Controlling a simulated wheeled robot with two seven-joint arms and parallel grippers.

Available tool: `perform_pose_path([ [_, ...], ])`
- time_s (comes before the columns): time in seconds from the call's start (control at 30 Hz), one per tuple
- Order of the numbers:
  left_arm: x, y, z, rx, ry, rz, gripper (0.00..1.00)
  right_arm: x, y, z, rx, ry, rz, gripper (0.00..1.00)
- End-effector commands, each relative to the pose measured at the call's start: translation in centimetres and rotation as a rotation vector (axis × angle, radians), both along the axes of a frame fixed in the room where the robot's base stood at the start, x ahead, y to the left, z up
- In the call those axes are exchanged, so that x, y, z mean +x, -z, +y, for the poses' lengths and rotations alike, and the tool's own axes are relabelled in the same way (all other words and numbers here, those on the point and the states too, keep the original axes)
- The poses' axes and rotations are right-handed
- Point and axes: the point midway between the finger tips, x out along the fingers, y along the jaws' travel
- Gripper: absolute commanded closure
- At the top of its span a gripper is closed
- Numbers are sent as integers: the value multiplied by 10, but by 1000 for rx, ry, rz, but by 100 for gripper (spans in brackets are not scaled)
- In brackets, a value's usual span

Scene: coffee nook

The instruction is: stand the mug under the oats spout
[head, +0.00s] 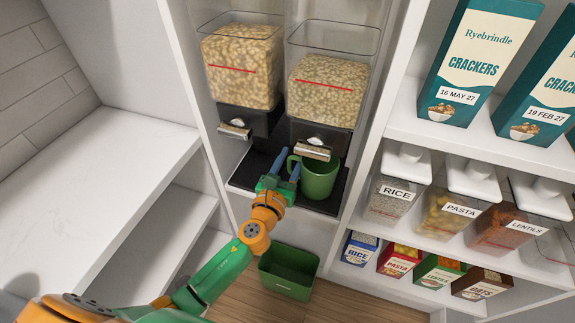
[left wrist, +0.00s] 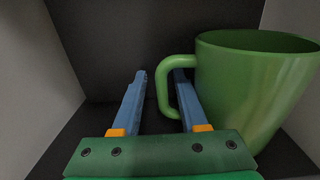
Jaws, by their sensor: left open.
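The green mug (head: 319,178) stands upright on the dark base (head: 262,166) below the right-hand dispenser spout (head: 313,152), its handle towards the left. My left gripper (head: 279,171) is open at the mug's handle side. In the left wrist view, the mug (left wrist: 258,85) is at the right, and its handle (left wrist: 164,90) lies between the two fingers of my gripper (left wrist: 160,76). The right finger overlaps the handle's opening; whether it passes through is unclear. The left-hand spout (head: 235,128) has nothing under it that I can see. No oats label is readable on either dispenser. My right gripper is out of view.
Two clear hoppers, left (head: 240,65) and right (head: 328,88), hold pale grains above the base. Side walls bound the niche closely. A green bin (head: 289,270) stands below. A shelf of jars and boxes (head: 455,212) is at right; a bare white counter (head: 95,165) is at left.

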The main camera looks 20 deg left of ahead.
Motion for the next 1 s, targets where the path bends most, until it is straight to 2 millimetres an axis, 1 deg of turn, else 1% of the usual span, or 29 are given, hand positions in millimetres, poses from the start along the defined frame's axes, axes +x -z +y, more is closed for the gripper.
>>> perform_pose_path([
  [0.07, -10, 2, 0, 1, 1, 2, 57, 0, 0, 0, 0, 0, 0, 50],
  [0.17, -30, 1, 1, -1, 1, 3, 57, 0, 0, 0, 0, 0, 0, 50],
  [0.4, -83, 4, 2, 0, 2, 4, 57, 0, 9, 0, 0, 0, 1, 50],
  [0.53, -105, 4, 3, 0, 2, 3, 57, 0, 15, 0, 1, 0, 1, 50],
  [0.6, -113, 3, 3, 0, 2, 2, 57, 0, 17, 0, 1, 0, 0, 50],
  [0.7, -118, 1, 4, -1, 1, 1, 57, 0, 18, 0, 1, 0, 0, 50],
  [1.0, -119, 0, 4, 0, 0, 0, 57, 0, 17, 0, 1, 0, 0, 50],
])
